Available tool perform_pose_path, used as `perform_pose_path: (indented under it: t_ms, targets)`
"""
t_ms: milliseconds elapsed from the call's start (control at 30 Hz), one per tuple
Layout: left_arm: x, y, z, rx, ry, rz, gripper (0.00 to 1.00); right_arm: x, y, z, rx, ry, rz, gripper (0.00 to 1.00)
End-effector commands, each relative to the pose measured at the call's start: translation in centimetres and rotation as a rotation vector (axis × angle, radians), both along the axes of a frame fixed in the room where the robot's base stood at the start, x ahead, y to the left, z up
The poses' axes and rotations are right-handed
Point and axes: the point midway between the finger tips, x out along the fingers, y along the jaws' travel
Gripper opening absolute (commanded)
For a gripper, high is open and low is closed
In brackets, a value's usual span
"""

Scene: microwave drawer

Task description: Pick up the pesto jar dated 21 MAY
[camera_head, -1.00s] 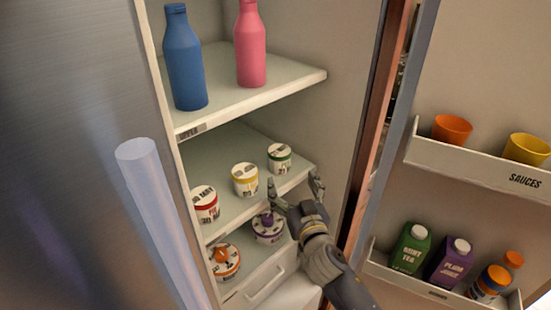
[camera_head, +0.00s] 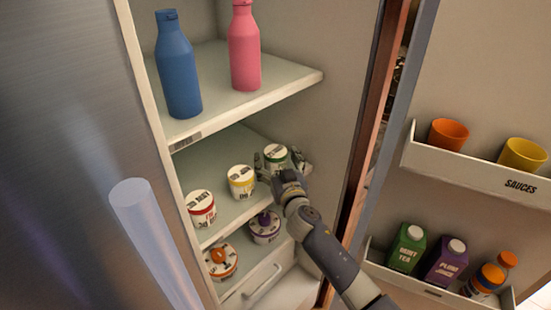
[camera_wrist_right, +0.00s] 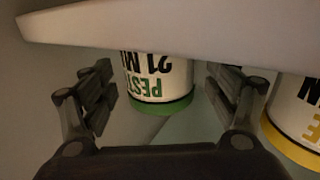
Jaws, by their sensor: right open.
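The pesto jar (camera_head: 275,153), white with a green band, stands on the middle fridge shelf at the right end of a row of jars. In the right wrist view the jar (camera_wrist_right: 160,82) appears upside down, its label reading "PEST" and "21 M", with the rest cut off. My right gripper (camera_head: 280,166) is open, with one finger on each side of the jar. In the wrist view a gap shows between the jar and each finger. My left gripper is not in view.
A yellow-banded jar (camera_head: 241,181) stands close left of the pesto jar, and a red-banded jar (camera_head: 201,208) farther left. The upper shelf (camera_head: 255,97) overhangs them, with blue (camera_head: 178,70) and pink (camera_head: 244,50) bottles. The open door (camera_head: 440,165) is at right.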

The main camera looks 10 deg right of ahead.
Motion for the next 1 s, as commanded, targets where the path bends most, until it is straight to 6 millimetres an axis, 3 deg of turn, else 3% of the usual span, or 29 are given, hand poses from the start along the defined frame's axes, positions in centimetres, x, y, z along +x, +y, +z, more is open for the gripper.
perform_pose_path:
  t_ms: [133,367,400,633,1000]
  targets:
    - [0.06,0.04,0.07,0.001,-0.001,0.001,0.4,1.05,0.13,-0.07,0.0,0.001,0.001,0.81]
    - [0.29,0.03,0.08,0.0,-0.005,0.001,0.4,1.18,0.13,-0.1,0.002,0.001,0.001,0.81]
    - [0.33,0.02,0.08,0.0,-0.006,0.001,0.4,1.17,0.12,-0.1,0.001,0.001,0.001,0.78]
    - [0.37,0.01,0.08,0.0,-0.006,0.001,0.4,1.16,0.11,-0.11,0.001,0.001,0.001,0.27]
    - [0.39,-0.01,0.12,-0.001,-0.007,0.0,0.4,1.17,0.08,0.13,0.0,-0.001,0.001,0.27]
